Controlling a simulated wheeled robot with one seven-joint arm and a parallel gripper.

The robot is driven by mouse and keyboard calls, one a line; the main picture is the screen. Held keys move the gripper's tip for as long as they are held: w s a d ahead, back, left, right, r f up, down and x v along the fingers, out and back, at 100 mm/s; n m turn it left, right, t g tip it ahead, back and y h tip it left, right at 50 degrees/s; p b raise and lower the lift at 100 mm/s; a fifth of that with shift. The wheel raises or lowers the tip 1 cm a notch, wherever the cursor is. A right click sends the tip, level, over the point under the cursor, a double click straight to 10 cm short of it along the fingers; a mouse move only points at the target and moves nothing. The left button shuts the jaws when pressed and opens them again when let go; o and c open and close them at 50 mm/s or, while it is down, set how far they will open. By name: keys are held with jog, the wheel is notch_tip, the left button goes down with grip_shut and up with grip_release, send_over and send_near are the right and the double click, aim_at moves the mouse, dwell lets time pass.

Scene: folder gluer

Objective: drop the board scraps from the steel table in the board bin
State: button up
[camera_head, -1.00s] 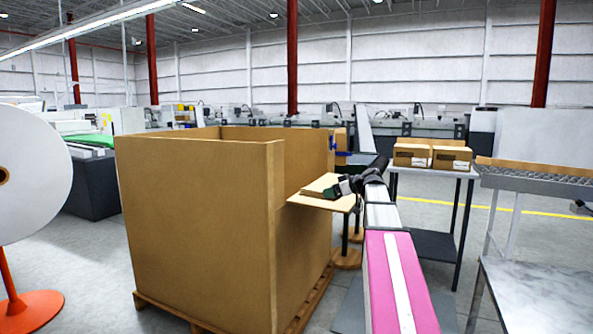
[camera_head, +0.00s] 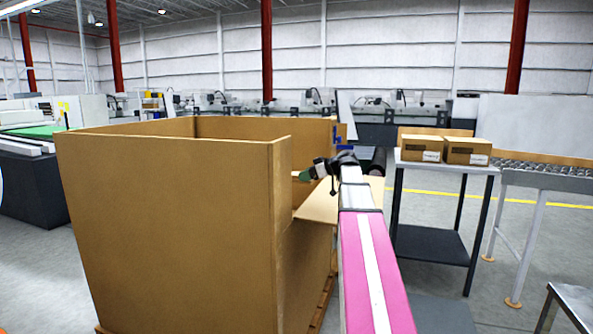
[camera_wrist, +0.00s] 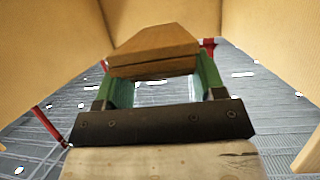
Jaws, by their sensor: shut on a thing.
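The board bin (camera_head: 165,220) is a tall, open-topped brown carton on a pallet, left of my arm. Its near right side has a low opening with a flap (camera_head: 318,205) folded outward. My gripper (camera_head: 308,172) is at this opening, above the inner edge of the flap. In the wrist view my gripper (camera_wrist: 156,76) has green fingers shut on a brown board scrap (camera_wrist: 153,42), with bin walls (camera_wrist: 45,40) around it. The bin floor is hidden. Only a corner of the steel table (camera_head: 578,300) shows at the lower right; no scrap shows on that corner.
A side table (camera_head: 410,158) with two small cartons (camera_head: 445,150) stands right of my arm. A roller conveyor (camera_head: 548,175) is farther right. Grey machines line the back. Some open floor shows between the side table and the steel table.

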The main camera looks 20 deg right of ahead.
jog(key=shift+w+a, duration=0.25)
jog(key=shift+w, duration=0.3)
jog(key=a+r+x, duration=0.1)
jog(key=r+x, duration=0.1)
jog(key=x, duration=1.3)
jog(key=shift+a+r, duration=0.25)
jog(key=shift+a, duration=0.2)
jog(key=o, duration=1)
jog(key=shift+c, duration=0.2)
jog(key=shift+s, duration=0.1)
jog(key=v, duration=1)
jog(key=shift+s+d+r, duration=0.15)
jog(key=shift+d+r, duration=0.1)
